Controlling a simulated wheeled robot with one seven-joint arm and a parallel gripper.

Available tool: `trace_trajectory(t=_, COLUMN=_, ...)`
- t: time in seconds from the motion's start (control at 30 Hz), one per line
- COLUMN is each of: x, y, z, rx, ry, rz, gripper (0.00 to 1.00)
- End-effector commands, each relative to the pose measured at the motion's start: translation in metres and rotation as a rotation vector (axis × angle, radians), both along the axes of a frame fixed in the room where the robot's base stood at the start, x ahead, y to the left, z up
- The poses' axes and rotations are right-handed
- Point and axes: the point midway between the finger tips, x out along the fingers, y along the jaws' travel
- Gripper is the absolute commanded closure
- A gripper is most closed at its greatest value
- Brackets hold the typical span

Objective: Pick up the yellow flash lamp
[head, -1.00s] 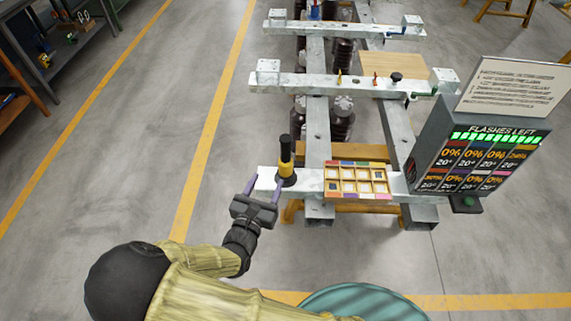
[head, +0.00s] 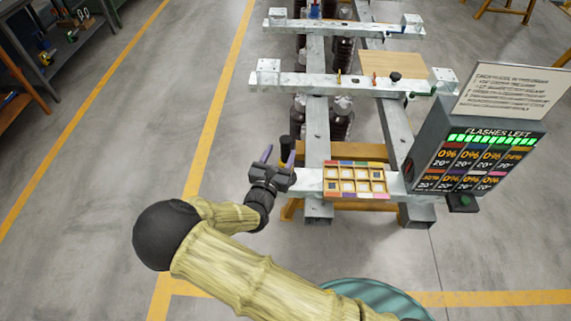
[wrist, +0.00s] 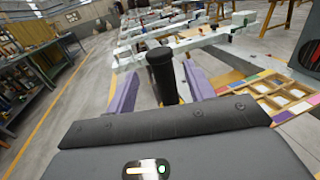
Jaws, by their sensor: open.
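The yellow flash lamp (head: 285,146) stands upright at the left end of the nearest metal crossbeam. In the head view its black top shows and my gripper hides most of its yellow body. My gripper (head: 279,156) is open, with its two purple fingers pointing toward the lamp. In the wrist view the lamp's black cylindrical top (wrist: 163,76) rises between the two spread fingers, nearer neither by much. Its lower part is hidden behind the gripper body. I cannot tell whether a finger touches it.
A compartment tray (head: 355,179) with coloured edge labels sits on the beam to the lamp's right. A grey "FLASHES LEFT" display box (head: 470,165) stands farther right. More crossbeams (head: 345,84) lie behind. The floor to the left (head: 140,130) is clear.

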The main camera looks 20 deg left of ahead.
Motion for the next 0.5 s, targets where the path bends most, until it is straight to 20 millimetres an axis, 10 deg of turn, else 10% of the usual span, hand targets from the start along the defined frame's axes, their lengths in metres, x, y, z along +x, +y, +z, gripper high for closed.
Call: trace_trajectory(t=0.5, x=0.052, y=-0.003, z=-0.003, rx=0.0, ry=0.0, rz=-0.001, gripper=0.47)
